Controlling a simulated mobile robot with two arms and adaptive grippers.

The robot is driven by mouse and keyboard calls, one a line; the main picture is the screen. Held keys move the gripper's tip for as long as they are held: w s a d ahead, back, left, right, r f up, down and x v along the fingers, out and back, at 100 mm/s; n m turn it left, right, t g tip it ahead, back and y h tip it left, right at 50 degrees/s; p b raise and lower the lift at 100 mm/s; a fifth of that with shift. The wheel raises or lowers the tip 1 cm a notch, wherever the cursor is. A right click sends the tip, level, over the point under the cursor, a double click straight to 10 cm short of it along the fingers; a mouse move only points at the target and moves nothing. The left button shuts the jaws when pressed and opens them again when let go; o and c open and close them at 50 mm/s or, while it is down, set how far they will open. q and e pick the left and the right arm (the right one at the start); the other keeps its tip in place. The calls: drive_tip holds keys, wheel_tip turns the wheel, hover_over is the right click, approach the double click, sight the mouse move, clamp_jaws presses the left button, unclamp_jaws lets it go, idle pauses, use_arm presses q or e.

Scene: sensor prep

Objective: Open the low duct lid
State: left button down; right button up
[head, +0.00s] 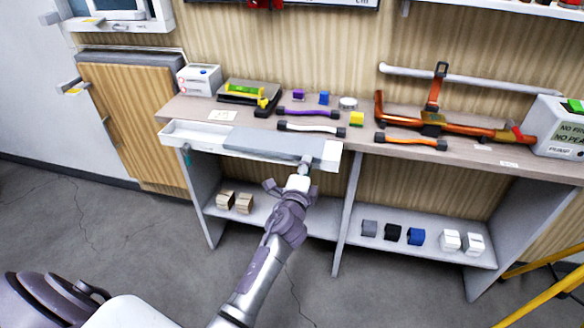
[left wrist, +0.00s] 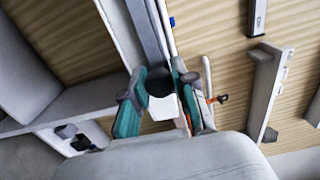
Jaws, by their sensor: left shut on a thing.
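The low duct (head: 190,132) is a long white channel along the front edge of the bench. Its grey lid (head: 262,143) covers the middle and right part; the channel is uncovered at the left end, and a white piece shows at the right end. My left gripper (head: 304,166) is at the lid's right end. In the left wrist view, the left gripper (left wrist: 160,95) has its teal fingers closed around a dark knob-like part at the end of the grey lid strip (left wrist: 148,35). The fingers partly hide this grip. My right gripper is not in view.
The bench top (head: 185,107) holds purple, white and orange handled strips, small blocks, and an orange pipe (head: 470,130). Small boxes (head: 392,232) stand on the lower shelf. A wooden cabinet (head: 135,120) is at the left, yellow legs (head: 545,293) at the right. The floor in front is clear.

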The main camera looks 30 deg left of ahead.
sight(320, 162)
use_arm(q)
drive_tip(key=d, duration=0.1)
drive_tip(key=d+b, duration=0.1)
drive_tip(key=shift+w+d+f, duration=0.15)
drive_tip(key=shift+w+d, duration=0.15)
drive_tip(key=shift+d, duration=0.25)
drive_tip(key=shift+w+d, duration=0.1)
drive_tip(key=c, duration=0.9)
unclamp_jaws()
drive_tip(key=shift+s, duration=0.3)
drive_tip(key=v, duration=0.7)
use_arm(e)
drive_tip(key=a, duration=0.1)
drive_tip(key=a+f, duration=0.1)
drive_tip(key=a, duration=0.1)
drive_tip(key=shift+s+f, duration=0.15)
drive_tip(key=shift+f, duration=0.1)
use_arm(q)
drive_tip(key=shift+d, duration=0.1)
